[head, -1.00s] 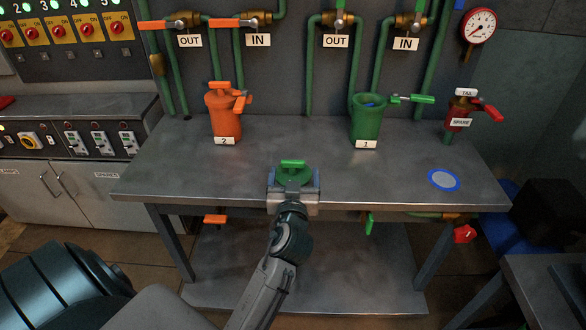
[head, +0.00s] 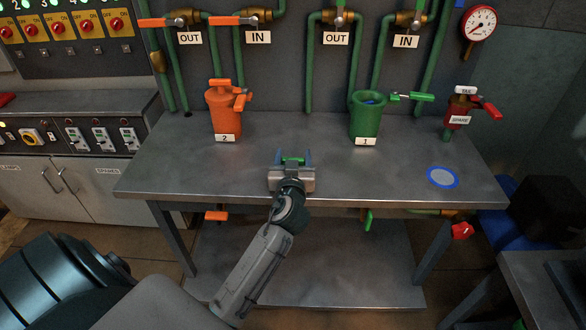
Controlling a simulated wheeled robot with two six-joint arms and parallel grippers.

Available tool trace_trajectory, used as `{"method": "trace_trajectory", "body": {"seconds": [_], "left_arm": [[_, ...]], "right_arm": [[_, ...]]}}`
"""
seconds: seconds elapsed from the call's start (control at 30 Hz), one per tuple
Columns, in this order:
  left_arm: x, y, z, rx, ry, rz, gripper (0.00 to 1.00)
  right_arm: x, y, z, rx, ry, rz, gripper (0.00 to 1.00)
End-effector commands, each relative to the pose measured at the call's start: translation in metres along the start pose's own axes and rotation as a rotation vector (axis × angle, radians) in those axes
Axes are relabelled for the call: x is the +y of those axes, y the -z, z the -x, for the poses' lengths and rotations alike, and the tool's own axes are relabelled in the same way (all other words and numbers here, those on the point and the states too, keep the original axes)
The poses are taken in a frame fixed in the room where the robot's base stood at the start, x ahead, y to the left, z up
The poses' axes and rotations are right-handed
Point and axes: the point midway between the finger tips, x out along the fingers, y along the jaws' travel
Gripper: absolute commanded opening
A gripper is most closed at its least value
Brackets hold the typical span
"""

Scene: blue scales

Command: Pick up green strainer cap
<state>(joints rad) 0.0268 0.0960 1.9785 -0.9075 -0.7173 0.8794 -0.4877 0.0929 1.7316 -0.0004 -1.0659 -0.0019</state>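The green strainer cap (head: 293,160) is at the front middle of the metal table, and only its bright green top bar shows clearly. My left gripper (head: 294,157) is around it, one finger at each end of the bar. The fingers look closed in on the cap, and the gripper body hides its lower part. Whether the cap touches the table cannot be told. The green strainer body (head: 365,120), labelled 1, stands open at the back right of the table. My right gripper is not in view.
An orange strainer (head: 225,113), labelled 2, stands at the back left of the table (head: 180,165). A blue-rimmed round screen (head: 442,177) lies at the right. A red spare valve (head: 460,110) stands at the back right corner. The front left tabletop is clear.

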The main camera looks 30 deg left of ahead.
Motion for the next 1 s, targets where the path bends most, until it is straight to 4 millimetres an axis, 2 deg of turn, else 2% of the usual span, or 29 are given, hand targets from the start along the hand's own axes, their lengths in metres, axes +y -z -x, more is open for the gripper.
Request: {"method": "trace_trajectory", "body": {"seconds": [0.03,0.2,0.57,0.83,0.93,1.0], "left_arm": [[0.0,0.0,0.0,0.0,0.0,0.0,0.48],[0.0,0.001,0.0,0.002,0.0,0.001,0.19],[0.0,0.007,0.0,0.003,0.0,0.002,0.19],[0.0,0.038,0.0,0.006,-0.001,0.004,0.19],[-0.005,0.036,0.019,0.001,-0.001,0.002,0.19],[-0.009,0.037,0.034,0.001,-0.001,0.004,0.19]], "right_arm": [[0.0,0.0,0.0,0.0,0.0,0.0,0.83],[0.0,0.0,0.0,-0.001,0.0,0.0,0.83],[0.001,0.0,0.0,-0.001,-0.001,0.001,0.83],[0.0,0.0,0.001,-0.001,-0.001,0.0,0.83],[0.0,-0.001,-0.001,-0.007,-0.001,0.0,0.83],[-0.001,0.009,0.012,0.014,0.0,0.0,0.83]]}}
